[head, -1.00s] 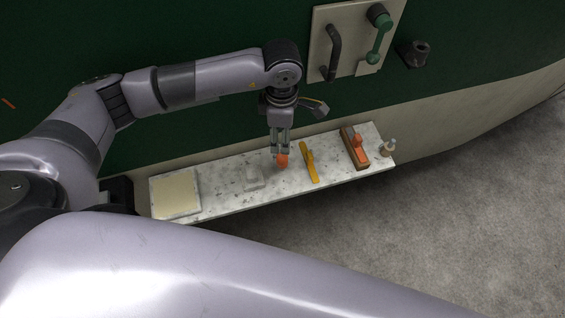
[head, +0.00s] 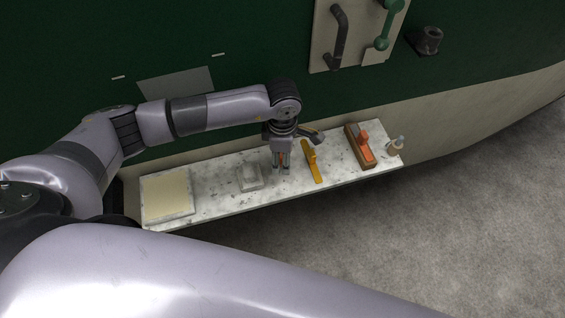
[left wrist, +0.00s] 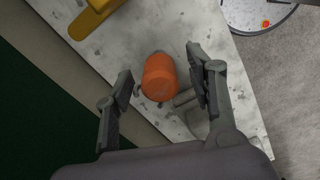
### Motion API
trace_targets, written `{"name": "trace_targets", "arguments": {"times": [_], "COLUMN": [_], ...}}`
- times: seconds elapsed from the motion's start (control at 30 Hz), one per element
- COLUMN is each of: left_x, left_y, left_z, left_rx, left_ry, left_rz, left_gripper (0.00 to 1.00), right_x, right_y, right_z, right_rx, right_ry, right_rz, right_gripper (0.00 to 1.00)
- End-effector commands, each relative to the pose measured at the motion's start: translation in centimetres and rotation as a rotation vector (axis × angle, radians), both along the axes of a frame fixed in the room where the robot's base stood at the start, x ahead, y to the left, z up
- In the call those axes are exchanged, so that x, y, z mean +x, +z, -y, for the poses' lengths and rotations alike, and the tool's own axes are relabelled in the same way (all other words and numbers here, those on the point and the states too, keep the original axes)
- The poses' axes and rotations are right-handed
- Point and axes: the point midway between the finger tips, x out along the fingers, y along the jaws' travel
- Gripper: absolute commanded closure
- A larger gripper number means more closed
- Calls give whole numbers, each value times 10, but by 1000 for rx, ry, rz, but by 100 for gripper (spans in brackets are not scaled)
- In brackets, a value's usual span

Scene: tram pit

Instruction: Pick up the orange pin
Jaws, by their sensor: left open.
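The orange pin (left wrist: 160,77) stands on the speckled pale shelf (head: 222,190). In the left wrist view it is a rounded orange cylinder between the two fingers of my left gripper (left wrist: 158,73). The fingers are open, with a visible gap on each side of the pin. In the head view my left gripper (head: 282,165) points down at the middle of the shelf, and its fingers hide nearly all of the pin. My right gripper is not in view.
A small pale dish (head: 250,182) lies left of the gripper, and a cream square tray (head: 167,195) at the shelf's left end. A yellow tool (head: 313,162) lies close on the right, then a wooden plane (head: 359,147) and a small pale-topped object (head: 396,146). A green wall rises behind.

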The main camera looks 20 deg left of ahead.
Motion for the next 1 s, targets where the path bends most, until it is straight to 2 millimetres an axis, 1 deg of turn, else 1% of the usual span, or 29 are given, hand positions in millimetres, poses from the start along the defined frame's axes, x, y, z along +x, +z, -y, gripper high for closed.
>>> {"name": "trace_targets", "arguments": {"times": [0.2,0.9,0.97,1.0], "left_x": [0,0,0,0], "left_y": [0,0,0,0], "left_z": [0,0,0,0], "left_rx": [-1,-1,-1,-1], "left_ry": [0,0,0,0], "left_rz": [1,1,1,1], "left_gripper": [50,97,100,100], "right_x": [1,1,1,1], "right_y": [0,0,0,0], "right_z": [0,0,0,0], "right_rx": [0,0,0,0], "right_ry": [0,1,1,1], "right_rz": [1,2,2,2], "right_gripper": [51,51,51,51]}}
